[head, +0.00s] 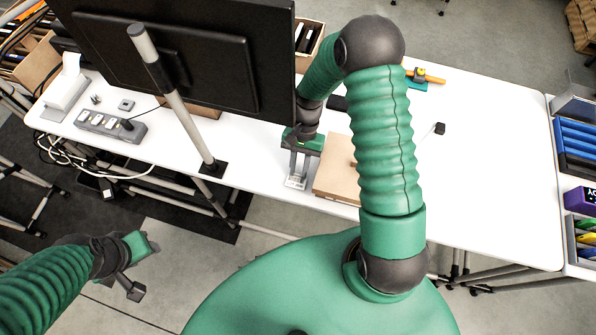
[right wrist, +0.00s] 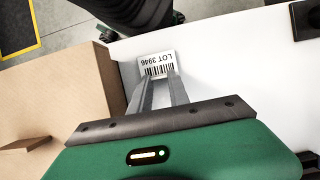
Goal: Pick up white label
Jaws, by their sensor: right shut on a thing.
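The white label (right wrist: 157,63), printed with a barcode and "LOT 3946", lies between the fingertips of my right gripper (right wrist: 159,78) in the right wrist view. The fingers are close together and shut on its near part; its far part shows beyond the tips. In the head view my right gripper (head: 296,180) points down at the table's near edge, left of a brown carton (head: 337,181). The label (head: 295,184) is small there, at the fingertips. My left gripper (head: 135,275) is at the lower left, away from the table; its finger opening is unclear.
The white table (head: 478,165) is largely clear to the right. A black monitor (head: 200,55) and a grey pole (head: 185,110) stand left of my right arm. A power strip (head: 110,126) lies at the left. Bins with blue items (head: 578,138) are at the far right.

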